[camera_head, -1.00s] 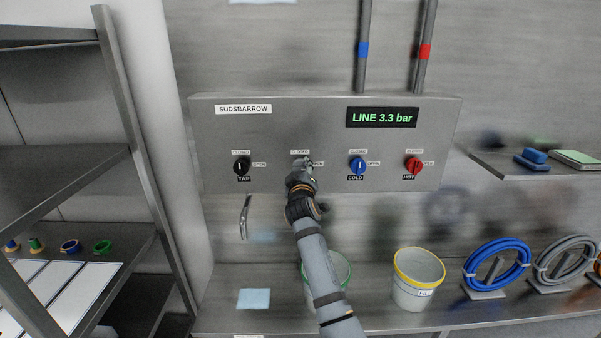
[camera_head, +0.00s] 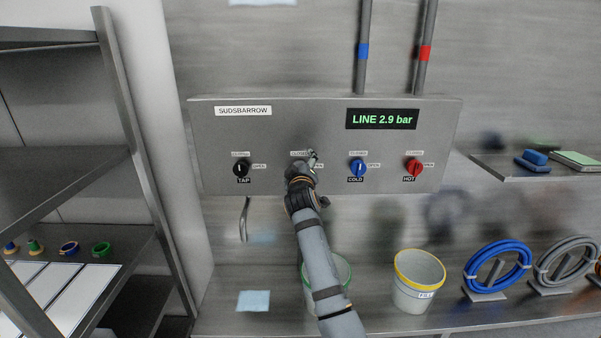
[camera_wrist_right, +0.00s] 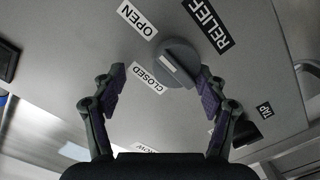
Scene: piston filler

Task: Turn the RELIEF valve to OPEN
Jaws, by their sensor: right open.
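The grey RELIEF knob (camera_wrist_right: 178,65) shows in the right wrist view, on the panel between its OPEN label (camera_wrist_right: 137,18), CLOSED label (camera_wrist_right: 147,78) and RELIEF label (camera_wrist_right: 208,20). The white mark on its grip bar points between OPEN and CLOSED. My right gripper (camera_wrist_right: 161,86) is open, with its fingertips spread on either side of the knob's near side; I cannot tell whether they touch it. In the head view my right gripper (camera_head: 308,160) is at the panel and hides most of this knob. My left gripper is out of view.
The black TAP knob (camera_head: 241,169) is to the left; the blue COLD knob (camera_head: 358,168) and red HOT knob (camera_head: 414,167) are to the right. The display (camera_head: 382,119) reads LINE 2.9 bar. A spout (camera_head: 244,218) hangs below TAP. A yellow-rimmed bucket (camera_head: 418,281) stands on the counter.

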